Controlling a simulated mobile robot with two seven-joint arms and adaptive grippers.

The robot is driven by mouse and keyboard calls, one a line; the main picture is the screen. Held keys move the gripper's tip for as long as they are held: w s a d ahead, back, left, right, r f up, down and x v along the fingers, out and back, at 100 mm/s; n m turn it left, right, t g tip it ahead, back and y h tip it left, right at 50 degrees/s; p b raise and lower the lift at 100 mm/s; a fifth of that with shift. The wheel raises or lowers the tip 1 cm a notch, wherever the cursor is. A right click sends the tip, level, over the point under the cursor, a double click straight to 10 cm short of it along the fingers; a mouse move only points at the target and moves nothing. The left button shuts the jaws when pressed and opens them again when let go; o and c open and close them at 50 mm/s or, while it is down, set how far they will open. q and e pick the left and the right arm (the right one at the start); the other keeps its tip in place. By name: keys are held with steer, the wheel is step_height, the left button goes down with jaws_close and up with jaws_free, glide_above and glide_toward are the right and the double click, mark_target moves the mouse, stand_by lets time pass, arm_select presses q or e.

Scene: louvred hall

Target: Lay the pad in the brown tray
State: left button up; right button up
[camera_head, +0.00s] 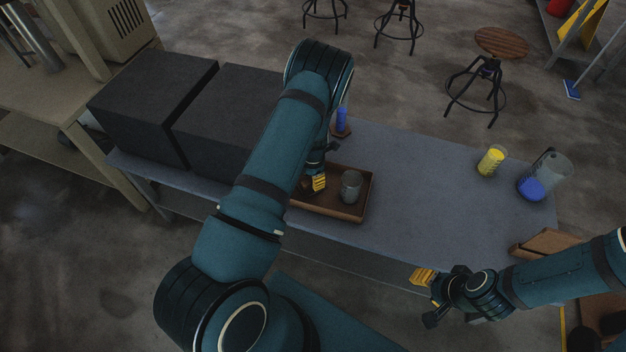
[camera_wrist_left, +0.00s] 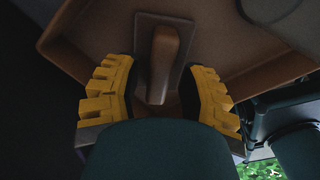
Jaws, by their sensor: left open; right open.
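The brown tray (camera_head: 345,213) stands on the long grey table, with a grey cup (camera_head: 350,184) inside it. My left gripper (camera_head: 316,184) is low over the tray's left part. In the left wrist view the pad (camera_wrist_left: 148,27) is a flat brown square with an upright brown grip, lying on the floor of the tray (camera_wrist_left: 225,38). The open yellow fingers of my left gripper (camera_wrist_left: 161,85) stand on either side of the grip, apparently apart from it. In the head view my arm mostly hides the pad. My right gripper (camera_head: 424,278) is open and empty, off the table's front edge.
Two large dark boxes (camera_head: 155,105) fill the table's left end. A blue cylinder (camera_head: 342,117) stands behind the tray. A yellow cup (camera_head: 491,161) and a clear container with blue inside (camera_head: 545,177) stand at the right. The table between tray and cups is clear.

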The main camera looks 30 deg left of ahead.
arm_select(q)
step_height(320, 180, up, 10)
steer(key=p, duration=0.2)
steer(key=s+d+r+m+h, duration=0.1)
steer(key=s+d+m+h, duration=0.1)
steer(key=s+d+m, duration=0.7)
steer(key=s+d+r+m+t+h, duration=0.1)
steer(key=s+d+m, duration=0.7)
steer(key=d+m, duration=0.5)
steer(key=m, duration=0.6)
steer(key=shift+s+d+r+t+h, duration=0.25)
steer(key=shift+s+d+t+h, duration=0.05)
steer(key=shift+s+d+h, duration=0.1)
